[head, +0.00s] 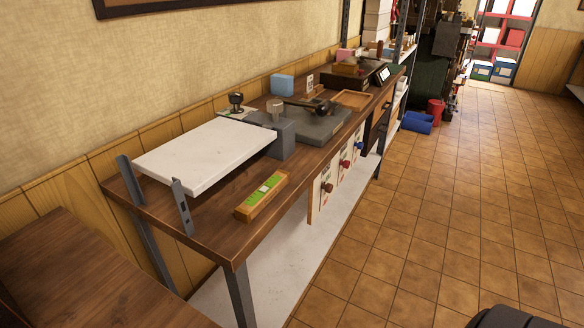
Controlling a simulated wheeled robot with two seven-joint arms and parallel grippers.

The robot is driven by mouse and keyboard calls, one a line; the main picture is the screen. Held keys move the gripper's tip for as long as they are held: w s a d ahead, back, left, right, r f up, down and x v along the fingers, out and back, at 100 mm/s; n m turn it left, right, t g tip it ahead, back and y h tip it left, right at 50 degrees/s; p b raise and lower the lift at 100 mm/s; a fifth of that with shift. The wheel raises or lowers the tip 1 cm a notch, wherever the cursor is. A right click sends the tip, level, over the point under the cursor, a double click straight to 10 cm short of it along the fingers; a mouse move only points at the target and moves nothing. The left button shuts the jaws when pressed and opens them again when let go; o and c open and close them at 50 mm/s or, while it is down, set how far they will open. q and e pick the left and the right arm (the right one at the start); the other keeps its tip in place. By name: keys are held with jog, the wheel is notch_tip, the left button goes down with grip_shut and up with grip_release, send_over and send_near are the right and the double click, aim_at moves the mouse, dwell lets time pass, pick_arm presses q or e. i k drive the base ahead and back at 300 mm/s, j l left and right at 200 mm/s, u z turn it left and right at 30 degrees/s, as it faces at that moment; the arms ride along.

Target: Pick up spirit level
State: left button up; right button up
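The spirit level (262,197) appears to be the short yellow-brown wooden block with a green strip along its top. It lies flat on the brown wooden workbench (222,228), close to the front edge and a little right of the white shelf board. Nothing covers it. Neither of my grippers is in view.
A grey press with a flat base (318,124) sits behind the level. Another brown wooden surface (85,275) is at lower left. Tiled floor (430,225) right of the bench is clear.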

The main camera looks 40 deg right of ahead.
aim_at(247, 212)
jog(key=z, duration=1.1)
jog(key=i+l+u, duration=0.1)
jog(key=l+u, duration=1.15)
jog(key=l, duration=0.15)
jog(key=k+l+u, duration=0.1)
jog(key=l+u, duration=0.3)
jog(key=l, duration=0.1)
